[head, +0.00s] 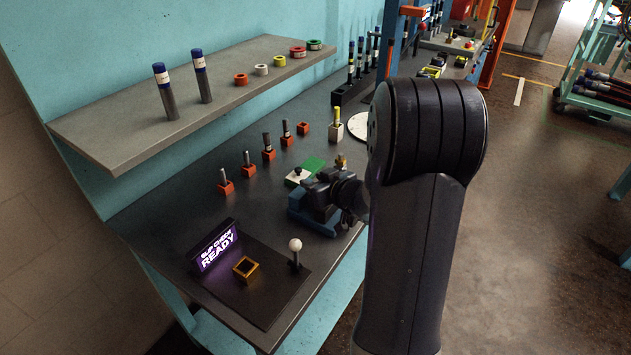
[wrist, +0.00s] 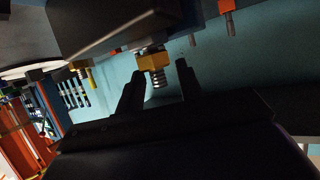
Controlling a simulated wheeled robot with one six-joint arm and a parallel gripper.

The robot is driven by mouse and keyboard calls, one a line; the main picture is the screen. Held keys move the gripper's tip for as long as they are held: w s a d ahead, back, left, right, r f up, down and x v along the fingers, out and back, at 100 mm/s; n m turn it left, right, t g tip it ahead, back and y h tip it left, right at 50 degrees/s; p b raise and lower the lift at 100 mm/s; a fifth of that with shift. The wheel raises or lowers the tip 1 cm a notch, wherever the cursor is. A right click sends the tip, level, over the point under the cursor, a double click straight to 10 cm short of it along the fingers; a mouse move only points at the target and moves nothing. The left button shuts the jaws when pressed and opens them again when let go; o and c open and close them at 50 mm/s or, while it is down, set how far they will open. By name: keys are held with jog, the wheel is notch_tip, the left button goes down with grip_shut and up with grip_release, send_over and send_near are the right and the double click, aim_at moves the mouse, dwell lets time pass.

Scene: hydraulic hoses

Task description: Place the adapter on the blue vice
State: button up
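The adapter is a brass hex piece with a silver threaded end (wrist: 155,66) in the wrist view. In the head view it looks to be the small brass piece (head: 340,161) at the top of the blue vice (head: 309,222), which has dark jaws. The wrist view appears upside down; there the adapter's base meets a dark block with a pale edge (wrist: 110,40), apparently the vice. My gripper (wrist: 159,72) is open, one finger on each side of the adapter, with a gap at the right finger. I cannot tell whether the left finger touches.
A lit "READY" sign (head: 215,247), a brass square socket (head: 246,269) and a white-knobbed lever (head: 295,247) stand at the bench front. Orange peg blocks (head: 268,152) stand behind the vice. A shelf (head: 140,122) overhangs the back. A green box (head: 314,165) sits close behind the vice.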

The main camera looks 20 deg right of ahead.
jog(key=shift+r, duration=0.25)
jog(key=p+v, duration=0.1)
jog(key=v, duration=1.1)
jog(key=shift+d, duration=0.1)
dwell(0.8)
